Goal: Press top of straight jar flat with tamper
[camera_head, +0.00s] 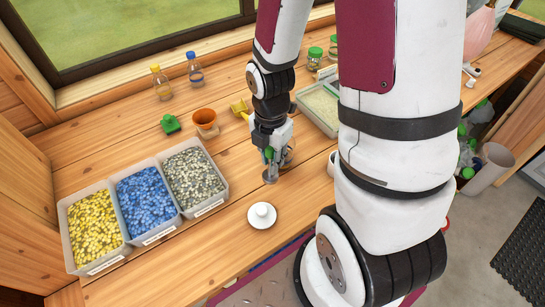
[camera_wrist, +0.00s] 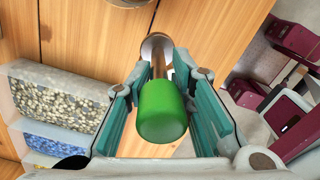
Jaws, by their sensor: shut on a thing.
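The tamper has a green handle (camera_wrist: 162,112), a metal shaft and a round metal disc (camera_wrist: 157,45). My gripper (camera_wrist: 165,95) is shut on the green handle, with the disc pointing away from the wrist, towards the table. In the head view my gripper (camera_head: 272,142) is low over the table, and the tamper disc (camera_head: 270,176) shows just below it, close to the wood; I cannot tell whether it touches. A tan, glassy thing (camera_head: 288,156) is partly hidden behind my gripper. It may be the straight jar, but I cannot tell.
Bins of yellow (camera_head: 92,228), blue (camera_head: 147,203) and grey pieces (camera_head: 194,176) stand left. A white saucer (camera_head: 261,223) with a small white thing lies in front. An orange pot (camera_head: 205,121), green block (camera_head: 170,123) and sand tray (camera_head: 318,108) stand behind. Bare wood lies between bins and gripper.

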